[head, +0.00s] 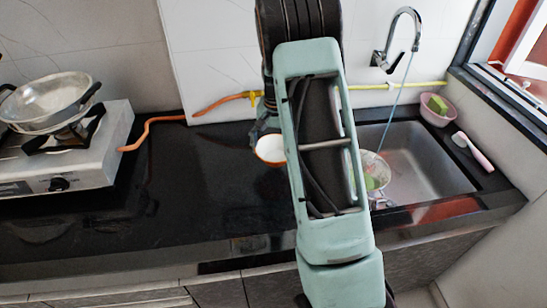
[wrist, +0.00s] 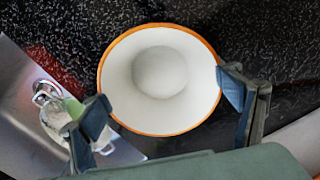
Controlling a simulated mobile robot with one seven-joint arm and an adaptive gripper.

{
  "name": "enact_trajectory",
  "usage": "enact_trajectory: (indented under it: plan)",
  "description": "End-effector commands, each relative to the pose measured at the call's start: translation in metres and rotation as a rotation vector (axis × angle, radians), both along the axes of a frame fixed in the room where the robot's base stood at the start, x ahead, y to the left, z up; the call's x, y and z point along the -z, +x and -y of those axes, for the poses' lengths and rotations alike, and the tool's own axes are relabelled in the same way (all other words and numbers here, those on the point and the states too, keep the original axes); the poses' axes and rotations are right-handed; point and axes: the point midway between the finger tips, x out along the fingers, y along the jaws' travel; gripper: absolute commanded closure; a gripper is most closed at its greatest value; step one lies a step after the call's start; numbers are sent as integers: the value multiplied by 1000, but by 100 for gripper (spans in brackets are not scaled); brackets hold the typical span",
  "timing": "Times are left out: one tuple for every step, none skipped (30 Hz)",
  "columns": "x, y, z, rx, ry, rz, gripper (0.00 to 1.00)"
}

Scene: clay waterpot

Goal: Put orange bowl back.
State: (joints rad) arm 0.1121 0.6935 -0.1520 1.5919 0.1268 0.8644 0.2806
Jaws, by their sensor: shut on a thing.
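The orange bowl (wrist: 160,70) has a white inside and an orange rim. It lies between the two fingers of my gripper (wrist: 163,98) in the wrist view, with the fingers against opposite sides of its rim. My gripper is shut on it. In the head view the bowl (head: 270,149) shows beside my arm, over the black counter left of the sink. My arm hides its right part and most of my gripper there. I cannot tell whether the bowl touches the counter.
The steel sink (head: 425,165) is on the right, partly behind my arm, with a dish (head: 375,165) in it. A faucet (head: 400,40), a pink bowl (head: 438,112) and a pink-handled brush (head: 473,150) are near it. A stove (head: 65,150) with a pan (head: 45,98) stands left.

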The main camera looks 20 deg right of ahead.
Motion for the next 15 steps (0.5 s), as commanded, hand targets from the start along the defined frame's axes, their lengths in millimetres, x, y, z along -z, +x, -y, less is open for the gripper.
enact_trajectory:
  plan:
    - [2, 2, -1, 0, 0, 0, 45]
    - [3, 3, -1, 0, 0, 0, 45]
    - [4, 4, -2, 1, -1, 1, 45]
    - [5, 5, -2, 1, 0, 1, 45]
    - [7, 6, -3, 0, 0, 0, 45]
    - [10, 7, -4, 0, 1, -1, 45]
    - [14, 9, -4, 0, 1, -2, 45]
    - [19, 8, -4, 1, 0, -2, 45]
    - [25, 7, -4, 1, 1, -3, 45]
    - [30, 7, -4, 1, 1, -3, 45]
    - [34, 8, -4, 1, 1, -2, 45]
    - [38, 8, -4, 1, 1, 0, 45]
    - [40, 8, -4, 1, 1, 0, 45]
    - [41, 8, -4, 1, 1, 1, 45]
    - [41, 8, -4, 1, 1, 1, 45]
